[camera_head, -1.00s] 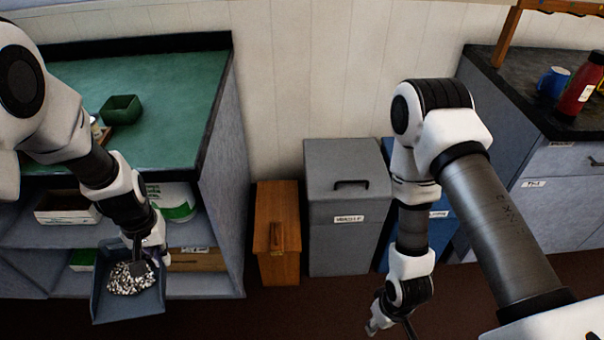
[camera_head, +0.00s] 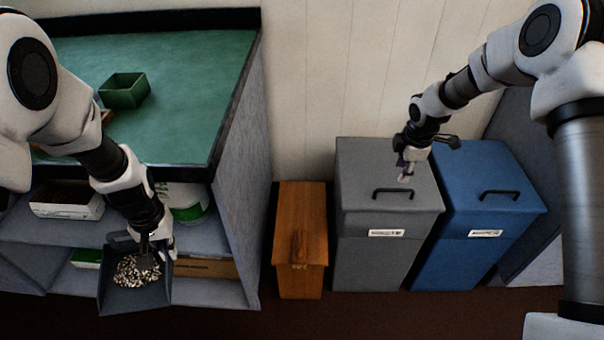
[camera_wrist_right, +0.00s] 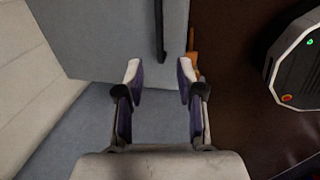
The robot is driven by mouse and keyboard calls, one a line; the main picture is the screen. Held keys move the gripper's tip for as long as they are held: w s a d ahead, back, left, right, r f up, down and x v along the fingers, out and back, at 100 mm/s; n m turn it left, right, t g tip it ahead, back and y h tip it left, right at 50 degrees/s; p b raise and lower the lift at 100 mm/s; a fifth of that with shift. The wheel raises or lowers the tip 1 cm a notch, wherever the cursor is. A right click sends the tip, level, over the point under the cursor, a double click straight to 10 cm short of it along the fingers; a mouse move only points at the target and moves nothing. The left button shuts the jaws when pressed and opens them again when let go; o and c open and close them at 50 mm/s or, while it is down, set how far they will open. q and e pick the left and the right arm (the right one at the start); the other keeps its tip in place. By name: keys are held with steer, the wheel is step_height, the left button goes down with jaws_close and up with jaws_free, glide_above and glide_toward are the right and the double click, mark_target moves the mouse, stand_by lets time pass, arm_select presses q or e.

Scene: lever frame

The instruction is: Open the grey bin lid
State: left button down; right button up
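The grey bin (camera_head: 375,258) stands against the wall with its lid (camera_head: 365,165) lying shut. A dark bar handle (camera_head: 393,190) is on the lid; it also shows at the top of the right wrist view (camera_wrist_right: 159,28). My right gripper (camera_head: 406,170) is over the lid, just behind the handle's right part. In the right wrist view its two fingers (camera_wrist_right: 158,76) are apart with nothing between them. My left gripper (camera_head: 145,246) is at the rear edge of a blue-grey scoop (camera_head: 112,287) full of speckled bits and seems to grip it; the fingertips are partly hidden.
A blue bin (camera_head: 475,210) with its own handle stands right of the grey bin. A wooden box (camera_head: 302,225) stands to its left. A green-topped counter (camera_head: 190,90) with shelves and a green tray (camera_head: 124,90) is at the left. The floor in front is clear.

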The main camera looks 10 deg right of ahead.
mark_target(393, 189)
steer(key=f, duration=0.3)
steer(key=w+f, duration=0.1)
steer(key=f, duration=0.2)
steer(key=w+f+b, duration=0.1)
steer(key=f, duration=0.1)
steer(key=shift+d+f, duration=0.2)
steer(key=shift+f, duration=0.2)
steer(key=shift+s, duration=0.1)
jaws_close()
